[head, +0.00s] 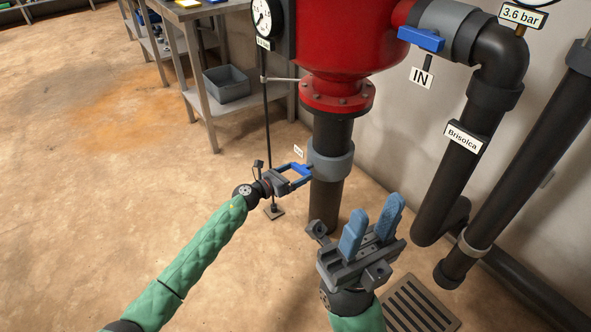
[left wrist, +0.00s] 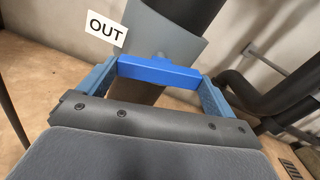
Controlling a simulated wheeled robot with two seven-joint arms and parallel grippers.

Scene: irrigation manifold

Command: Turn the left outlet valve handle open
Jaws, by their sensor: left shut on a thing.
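The blue outlet valve handle (head: 301,170) is on the grey valve body (head: 331,161) of the black vertical pipe under the red tank. In the left wrist view the handle (left wrist: 158,72) is a bar lying crosswise between my fingers, in front of the pipe. My left gripper (head: 296,174) is shut on it, a light-blue finger at each end. A white OUT tag (left wrist: 106,28) hangs beside it. My right gripper (head: 377,205) is open and empty, right of the pipe and nearer the camera.
The red tank (head: 350,45) stands above. An IN tag (head: 422,77) and another blue handle (head: 421,39) are at upper right. Thick black pipes (head: 455,165) run along the right wall. A floor grate (head: 420,300) lies at lower right. The floor at left is clear.

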